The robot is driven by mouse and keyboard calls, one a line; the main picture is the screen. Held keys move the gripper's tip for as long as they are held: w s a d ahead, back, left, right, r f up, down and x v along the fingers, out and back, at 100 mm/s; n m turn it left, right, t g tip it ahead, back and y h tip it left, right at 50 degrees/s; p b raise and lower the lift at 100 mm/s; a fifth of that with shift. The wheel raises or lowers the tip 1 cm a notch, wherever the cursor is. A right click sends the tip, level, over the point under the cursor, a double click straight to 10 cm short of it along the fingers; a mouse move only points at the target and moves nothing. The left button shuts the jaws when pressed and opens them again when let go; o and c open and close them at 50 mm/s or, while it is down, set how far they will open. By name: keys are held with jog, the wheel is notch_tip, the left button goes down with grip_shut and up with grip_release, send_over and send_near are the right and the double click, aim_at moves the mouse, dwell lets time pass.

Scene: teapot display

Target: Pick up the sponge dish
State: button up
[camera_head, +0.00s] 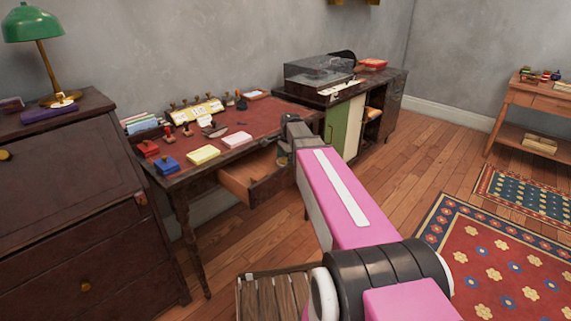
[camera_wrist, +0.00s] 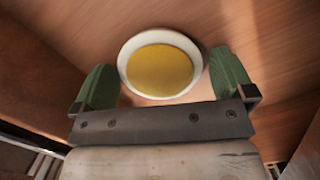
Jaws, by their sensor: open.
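The sponge dish (camera_wrist: 126,66) is a round white dish with a yellow sponge filling it. In the wrist view it lies on the wooden floor of a drawer. My gripper (camera_wrist: 162,78) is open, with a green finger on each side of the dish. The dish sits between and slightly beyond the fingers, and I see no clear grip on it. In the head view my gripper is at the open desk drawer (camera_head: 236,178), mostly hidden by my arm. The dish cannot be made out clearly there.
The desk (camera_head: 262,112) above the drawer carries stamps, a blue box (camera_head: 167,165), a yellow pad (camera_head: 203,154) and a pink pad (camera_head: 237,140). A dark cabinet (camera_head: 75,200) stands left. A record player (camera_head: 318,77) is on the sideboard at right. Drawer walls are close around my gripper.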

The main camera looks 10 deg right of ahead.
jog(key=c, duration=0.9)
